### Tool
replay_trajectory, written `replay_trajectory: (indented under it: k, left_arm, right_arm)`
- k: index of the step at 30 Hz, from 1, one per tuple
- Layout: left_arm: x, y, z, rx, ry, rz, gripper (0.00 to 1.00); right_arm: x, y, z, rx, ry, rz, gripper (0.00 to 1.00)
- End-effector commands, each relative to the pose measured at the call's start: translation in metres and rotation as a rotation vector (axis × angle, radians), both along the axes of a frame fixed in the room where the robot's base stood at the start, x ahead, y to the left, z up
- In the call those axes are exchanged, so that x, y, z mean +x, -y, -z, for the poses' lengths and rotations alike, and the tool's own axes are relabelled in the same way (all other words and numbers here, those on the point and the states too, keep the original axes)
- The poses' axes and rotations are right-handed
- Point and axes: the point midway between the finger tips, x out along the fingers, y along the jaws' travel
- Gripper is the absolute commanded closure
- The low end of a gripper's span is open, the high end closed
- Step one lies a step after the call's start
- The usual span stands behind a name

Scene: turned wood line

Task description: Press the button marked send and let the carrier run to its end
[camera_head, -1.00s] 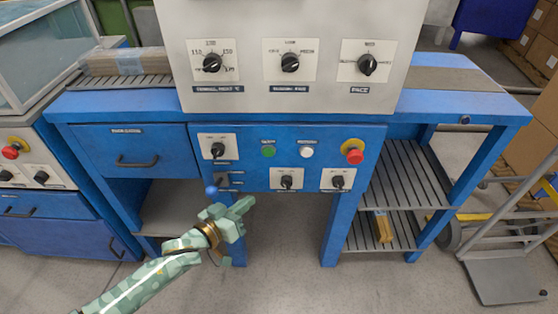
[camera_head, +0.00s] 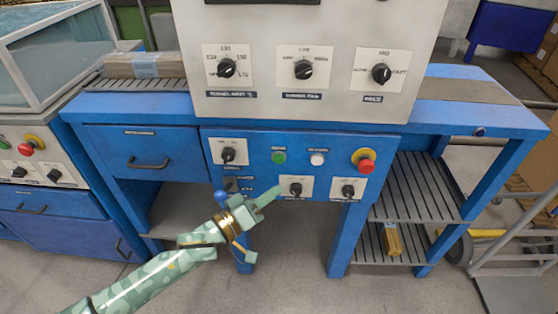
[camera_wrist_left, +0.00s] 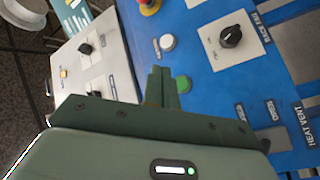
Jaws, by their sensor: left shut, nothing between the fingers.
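The blue control panel (camera_head: 240,172) carries a green button (camera_head: 279,157) and a white button (camera_head: 317,158). Their labels are too small to read, so I cannot tell which is marked send. I cannot make out a carrier. My right gripper is not in view.
A red stop button (camera_head: 366,165) sits right of the white one, with several rotary knobs around. A grey cabinet (camera_head: 290,107) rises above the panel. A wrapped package (camera_head: 145,65) lies on the left rollers. Slatted shelves (camera_head: 405,190) stand at right.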

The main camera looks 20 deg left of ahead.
Motion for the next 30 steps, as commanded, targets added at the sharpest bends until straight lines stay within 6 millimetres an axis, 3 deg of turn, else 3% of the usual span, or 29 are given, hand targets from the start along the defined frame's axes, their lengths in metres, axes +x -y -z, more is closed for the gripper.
replay_trajectory:
  k: [10,15,30]
  left_arm:
    - [0.048,-0.014,0.006,0.002,-0.002,0.0,1.0]
    - [0.064,-0.018,0.001,0.001,0.0,-0.001,1.0]
    - [0.072,-0.021,0.0,0.0,-0.001,-0.001,1.0]
  right_arm:
    - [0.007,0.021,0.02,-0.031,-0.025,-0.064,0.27]
    - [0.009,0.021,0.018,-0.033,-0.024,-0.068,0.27]
    - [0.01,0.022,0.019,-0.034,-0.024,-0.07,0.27]
